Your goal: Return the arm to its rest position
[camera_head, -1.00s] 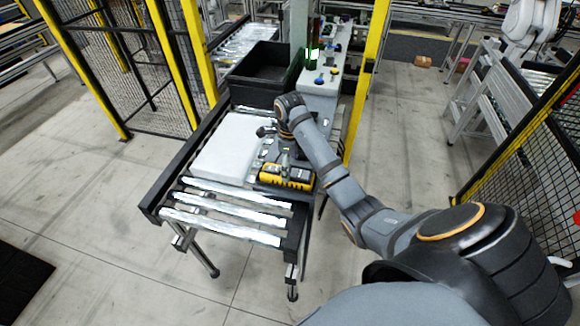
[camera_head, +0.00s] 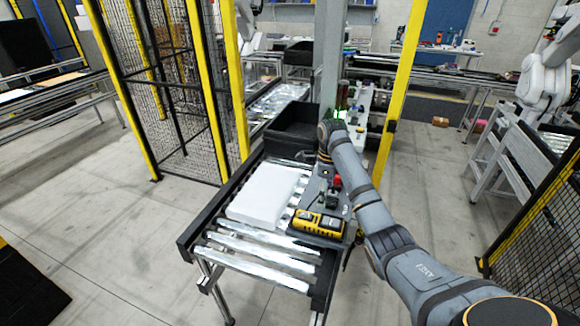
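My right arm (camera_head: 372,215) reaches in from the lower right. Its wrist end (camera_head: 330,132) is raised over the back of the roller conveyor, in front of the grey post. The fingers of my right gripper cannot be made out, so I cannot tell whether it is open or holds anything. My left arm and gripper are not in view. A white block (camera_head: 268,194) lies flat on the rollers. A grey fixture plate beside it carries a yellow and black device (camera_head: 317,224) and a small part with a red top (camera_head: 337,181).
The conveyor (camera_head: 262,262) stands on metal legs. A black crate (camera_head: 296,130) sits behind the white block. Yellow-framed mesh fences (camera_head: 180,90) stand at the left, and another mesh fence (camera_head: 545,210) at the right. The floor (camera_head: 110,230) left of the conveyor is clear.

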